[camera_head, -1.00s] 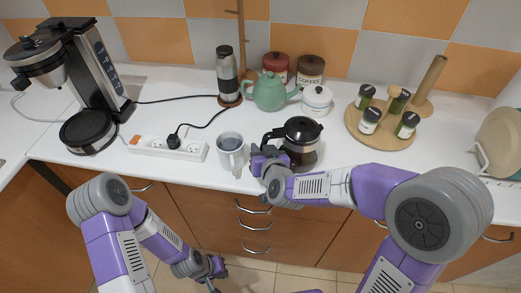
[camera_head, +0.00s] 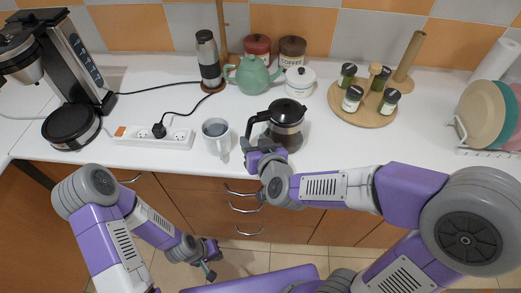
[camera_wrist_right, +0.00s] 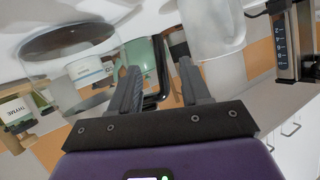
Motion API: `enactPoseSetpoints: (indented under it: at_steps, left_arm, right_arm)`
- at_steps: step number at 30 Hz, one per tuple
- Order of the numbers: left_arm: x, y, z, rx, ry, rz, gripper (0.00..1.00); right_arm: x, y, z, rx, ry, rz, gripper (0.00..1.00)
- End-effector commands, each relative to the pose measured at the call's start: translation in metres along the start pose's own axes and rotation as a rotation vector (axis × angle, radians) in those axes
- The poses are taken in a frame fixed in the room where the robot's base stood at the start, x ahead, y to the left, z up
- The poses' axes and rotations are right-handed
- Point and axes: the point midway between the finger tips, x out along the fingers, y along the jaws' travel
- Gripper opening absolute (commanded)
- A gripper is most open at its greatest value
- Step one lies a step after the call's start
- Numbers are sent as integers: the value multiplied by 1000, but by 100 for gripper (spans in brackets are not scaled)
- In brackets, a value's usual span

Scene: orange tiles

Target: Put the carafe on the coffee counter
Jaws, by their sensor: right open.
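The carafe (camera_head: 286,116), glass with a black lid and black handle, stands upright on the white counter (camera_head: 345,138) near its front edge. My right gripper (camera_head: 254,150) is low at the carafe's handle side. In the right wrist view its two fingers (camera_wrist_right: 158,88) are apart, with the black handle (camera_wrist_right: 162,70) showing between them. The carafe's glass body (camera_wrist_right: 65,48) is at the left of that view. My left gripper (camera_head: 208,264) hangs low in front of the drawers, away from the carafe. Its fingers are too small to read.
A grey-white mug (camera_head: 217,136) stands just left of the carafe. A power strip (camera_head: 152,139) and coffee machine (camera_head: 72,70) are further left. A teapot (camera_head: 252,76) and jars (camera_head: 299,82) stand behind. A round spice tray (camera_head: 350,113) is to the right.

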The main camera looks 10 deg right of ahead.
Motion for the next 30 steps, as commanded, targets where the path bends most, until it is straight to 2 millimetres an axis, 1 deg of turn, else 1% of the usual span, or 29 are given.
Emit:
enactPoseSetpoints:
  at_steps: [1, 6, 12, 18, 30]
  left_arm:
    - [14, -6, 0, -2, -2, -1, 0]
    - [32, -12, -1, -2, -2, -1, 0]
    - [39, -15, -1, -2, -2, -1, 0]
    - [44, -17, -1, -2, -2, -1, 0]
    - [45, -17, -1, -1, -2, -1, 0]
  right_arm:
    - [-3, 1, 6, 3, 4, 0, 47]
    - [-20, 0, 8, 5, 1, -10, 47]
    - [-37, 1, 5, 4, -1, -5, 47]
    - [-47, 0, 5, 3, -3, -7, 47]
    - [-50, 0, 5, 2, -5, -8, 47]
